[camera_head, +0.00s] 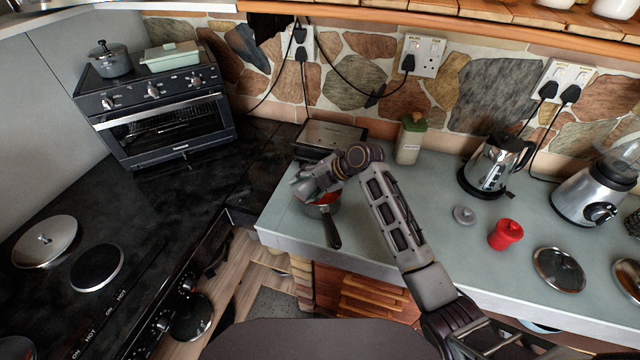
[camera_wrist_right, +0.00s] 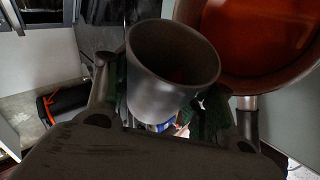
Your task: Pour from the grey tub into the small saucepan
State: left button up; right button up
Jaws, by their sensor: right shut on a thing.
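My right gripper (camera_head: 314,180) is at the front left of the grey-green counter, just above the small saucepan (camera_head: 319,211). The saucepan's dark handle points towards me, and red contents show in it. In the right wrist view, the gripper (camera_wrist_right: 172,92) is shut on the grey tub (camera_wrist_right: 160,90), with a finger on each side. The tub's mouth faces the camera, with a dull reddish patch deep inside. The saucepan (camera_wrist_right: 258,85) is beside it at the upper right, holding smooth red contents. The gripper largely hides the tub in the head view. My left gripper is out of view.
A toaster (camera_head: 330,136) and green-lidded canister (camera_head: 410,140) stand behind the arm. A kettle (camera_head: 494,165), red pot (camera_head: 506,234), grey lid (camera_head: 464,215) and blender (camera_head: 588,194) are to the right. A black hob (camera_head: 70,265) and a toaster oven (camera_head: 155,110) are left.

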jog(key=shift+s+a+r+n+t+h, duration=0.4)
jog(key=shift+s+a+t+h, duration=0.2)
jog(key=shift+s+a, duration=0.1)
jog(key=shift+f+n+t+h, duration=0.3)
jog(key=shift+f+t+h, duration=0.1)
jog(key=shift+f+t, duration=0.1)
jog(key=shift+s+r+n+t+h, duration=0.1)
jog(key=shift+r+n+t+h, duration=0.2)
jog(key=shift+r+t+h, duration=0.15)
jog(key=shift+f+n+t+h, duration=0.45)
jog(key=shift+f+t, duration=0.1)
jog(key=shift+t, duration=0.1)
jog(key=shift+s+a+r+t+h, duration=0.1)
jog(key=shift+r+t+h, duration=0.25)
jog(key=shift+t+h, duration=0.05)
jog(key=shift+a+n, duration=0.1)
jog(key=shift+n, duration=0.15)
jog(key=shift+s+a+f+n+t+h+b, duration=0.3)
jog(key=shift+s+a+f+n+t+h, duration=0.15)
jog(key=shift+f+t, duration=0.35)
jog(key=shift+s+a+f+n+t+h+b, duration=0.4)
jog(key=shift+s+f+t, duration=0.15)
jog(key=shift+f+t, duration=0.25)
jog(key=shift+s+a+f+n+t+h+b, duration=0.25)
jog(key=shift+s+a+f+n+t+h, duration=0.2)
jog(key=shift+f+t, duration=0.35)
jog(key=shift+s+f+t+b, duration=0.2)
jog(key=shift+f+t+b, duration=0.15)
jog(key=shift+f, duration=0.25)
